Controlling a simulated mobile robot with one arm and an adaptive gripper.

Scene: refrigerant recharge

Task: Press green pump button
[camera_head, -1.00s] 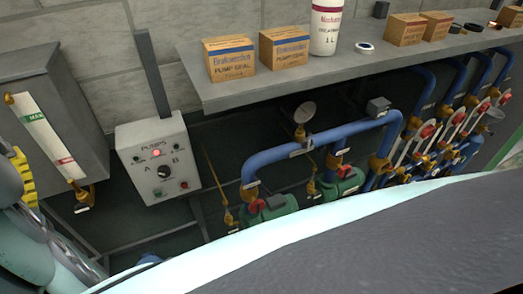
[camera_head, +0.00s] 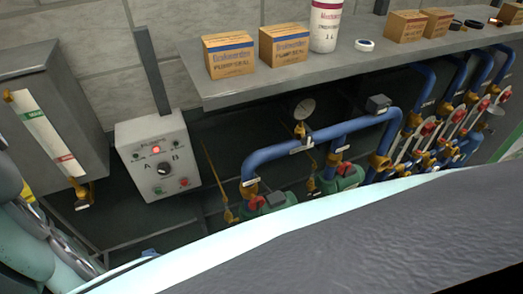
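The grey pump control box (camera_head: 130,132) stands at left of centre, below the wall. A red lamp (camera_head: 156,150) glows near its top, with small dark indicators on either side. A black knob (camera_head: 163,167) sits between the letters A and B. Below it are a small green button (camera_head: 158,190) at the left and a red button (camera_head: 184,182) at the right. The box front is unobstructed. Teal and grey links of my arm show at the lower left edge. My gripper is not visible in this view.
A grey tank with a gauge (camera_head: 48,132) is left of the box. A shelf (camera_head: 240,92) with cartons and a white bottle (camera_head: 325,25) runs above blue pipes (camera_head: 330,132), green pumps and valves at right. My body covers the lower foreground.

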